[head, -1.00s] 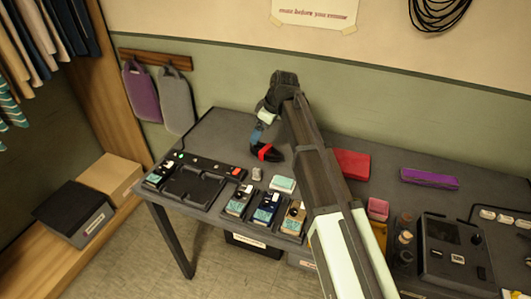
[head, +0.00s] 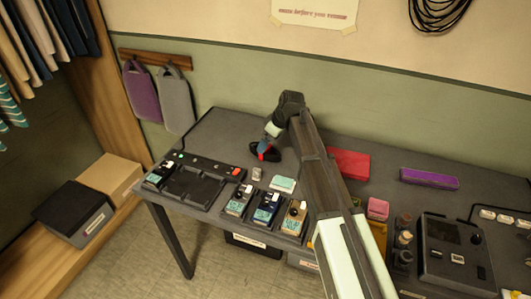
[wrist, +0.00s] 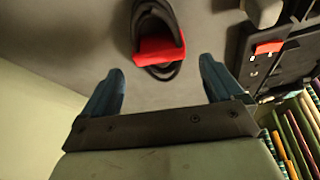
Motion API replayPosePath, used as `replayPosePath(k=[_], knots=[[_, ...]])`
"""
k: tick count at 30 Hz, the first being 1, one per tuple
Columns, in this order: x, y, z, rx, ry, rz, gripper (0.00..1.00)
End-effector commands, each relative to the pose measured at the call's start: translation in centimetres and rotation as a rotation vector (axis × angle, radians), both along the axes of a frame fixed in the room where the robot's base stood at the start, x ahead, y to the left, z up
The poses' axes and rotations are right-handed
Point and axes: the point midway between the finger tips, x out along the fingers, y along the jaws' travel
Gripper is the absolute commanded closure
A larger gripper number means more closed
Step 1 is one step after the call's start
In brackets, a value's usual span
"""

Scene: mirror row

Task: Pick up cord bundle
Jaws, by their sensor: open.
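The cord bundle (wrist: 158,40) is a black coiled loop with a red band around it, lying on the grey table. In the wrist view it lies ahead of my gripper (wrist: 160,85), roughly between the lines of the two blue fingers and just beyond their tips. The fingers are spread apart with nothing between them. In the head view my gripper (head: 264,150) is right over the cord bundle (head: 258,158), hiding part of it. I cannot tell the exact height between them.
A black pedal board (head: 192,187) stands left of the bundle. Several pedals (head: 266,206) and a small pale box (head: 283,184) are in front. A red box (head: 349,163) and a purple case (head: 429,178) lie to the right. The table behind the bundle is clear.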

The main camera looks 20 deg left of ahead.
Motion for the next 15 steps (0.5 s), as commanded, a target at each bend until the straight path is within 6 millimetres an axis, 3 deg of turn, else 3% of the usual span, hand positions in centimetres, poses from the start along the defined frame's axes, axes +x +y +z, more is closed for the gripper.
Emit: replayPosePath(k=[7, 15], knots=[[0.1, 0.4, -1.1, -0.002, 0.002, 0.001, 0.06], [0.4, 1.6, -4.3, -0.002, 0.002, 0.001, 0.06]])
